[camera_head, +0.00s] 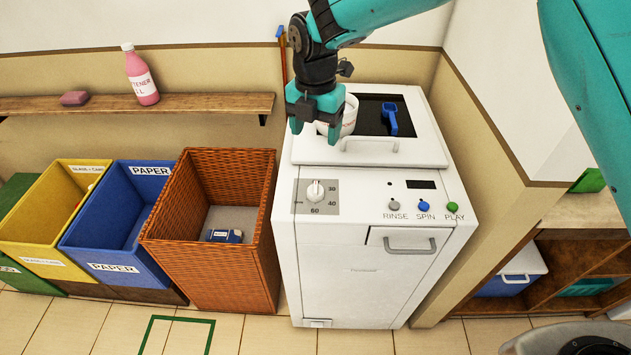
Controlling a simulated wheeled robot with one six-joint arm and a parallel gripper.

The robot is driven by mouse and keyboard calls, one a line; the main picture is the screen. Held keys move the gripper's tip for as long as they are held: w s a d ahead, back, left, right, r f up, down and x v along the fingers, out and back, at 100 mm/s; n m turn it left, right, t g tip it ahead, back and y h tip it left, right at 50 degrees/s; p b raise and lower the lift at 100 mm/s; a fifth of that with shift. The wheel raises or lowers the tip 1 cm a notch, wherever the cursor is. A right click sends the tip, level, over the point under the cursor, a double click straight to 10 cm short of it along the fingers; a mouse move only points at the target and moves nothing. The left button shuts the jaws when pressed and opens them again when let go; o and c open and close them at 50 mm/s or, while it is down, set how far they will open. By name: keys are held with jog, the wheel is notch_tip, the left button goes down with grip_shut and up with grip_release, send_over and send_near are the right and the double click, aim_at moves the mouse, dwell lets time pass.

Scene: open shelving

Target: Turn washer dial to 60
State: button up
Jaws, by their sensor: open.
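The white washer (350,270) stands right of the middle, its front panel facing me. Its dial (315,191) is a white knob on a grey plate at the panel's left, marked 30 at upper right, 40 at lower right and 60 at the bottom. The knob looks roughly upright; its exact setting is too small to tell. My gripper (315,132) is open, above the washer's top left part, behind and above the dial and apart from it. It partly hides a white cup (349,116) on the washer top.
Rinse (394,206), spin (424,206) and play (452,207) buttons sit right of the dial. A blue scoop (390,119) lies on the washer top near a lid handle (369,145). A wicker basket (205,258) stands close at left. A wall edge borders the right.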

aim_at(315, 186)
notch_tip(315, 186, down, 17)
jog(key=p, duration=0.4)
jog(key=shift+f, duration=0.1)
jog(key=c, duration=0.9)
